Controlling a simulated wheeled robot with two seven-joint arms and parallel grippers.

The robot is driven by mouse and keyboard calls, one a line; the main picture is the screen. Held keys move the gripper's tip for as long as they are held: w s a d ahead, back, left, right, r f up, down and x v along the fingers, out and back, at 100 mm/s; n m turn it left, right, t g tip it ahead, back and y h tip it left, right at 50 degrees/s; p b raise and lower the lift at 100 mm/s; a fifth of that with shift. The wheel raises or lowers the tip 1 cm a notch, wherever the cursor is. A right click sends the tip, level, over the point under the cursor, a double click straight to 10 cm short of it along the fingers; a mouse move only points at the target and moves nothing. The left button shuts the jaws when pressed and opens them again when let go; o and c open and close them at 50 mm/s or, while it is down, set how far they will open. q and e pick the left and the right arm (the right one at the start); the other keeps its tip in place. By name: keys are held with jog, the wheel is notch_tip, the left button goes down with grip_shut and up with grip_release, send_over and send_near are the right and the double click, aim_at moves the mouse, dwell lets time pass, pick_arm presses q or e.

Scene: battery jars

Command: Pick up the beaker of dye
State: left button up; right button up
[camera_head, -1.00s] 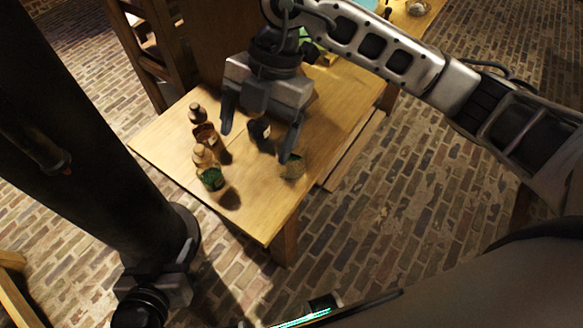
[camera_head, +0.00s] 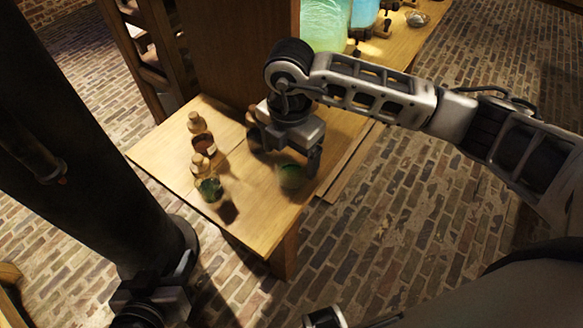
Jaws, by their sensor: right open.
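Several small vessels stand on the wooden table, and I cannot tell for sure which is the beaker of dye. One small glass vessel with green contents (camera_head: 291,176) stands near the table's right edge. Another green one (camera_head: 210,189) stands at the front left, and a reddish-brown one (camera_head: 204,145) stands behind it. My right gripper (camera_head: 286,158) is open, low over the table, with one finger close to the right-hand green vessel. Whether they touch is unclear. A dark vessel (camera_head: 254,138) is partly hidden by this gripper. My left gripper (camera_head: 150,303) hangs at the lower left, away from the table; its jaws are unclear.
Two corked bottles (camera_head: 197,123) (camera_head: 201,165) stand among the left-hand vessels. A tall wooden panel (camera_head: 240,50) rises behind the table. Large jars of green (camera_head: 325,25) and blue (camera_head: 364,12) liquid stand at the back. The table's front left corner area is clear.

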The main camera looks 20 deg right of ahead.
aim_at(291, 167)
notch_tip(291, 167, down, 4)
jog(key=shift+d+f, duration=0.1)
jog(key=shift+f, duration=0.15)
jog(key=c, duration=1.1)
jog(key=shift+r, duration=0.15)
jog(key=shift+r, duration=0.95)
jog(key=shift+s+a+r+p, duration=0.15)
jog(key=shift+s+a+r, duration=1.1)
jog(key=shift+s+r, duration=0.65)
jog(key=shift+s+a+r+p, duration=0.1)
jog(key=shift+s+a+r, duration=1.2)
jog(key=shift+s+r, duration=0.6)
jog(key=shift+s+a+r+p, duration=0.15)
jog(key=shift+s+a+r, duration=1.1)
jog(key=shift+s+r, duration=0.6)
jog(key=shift+s+f, duration=0.2)
jog(key=shift+s, duration=0.05)
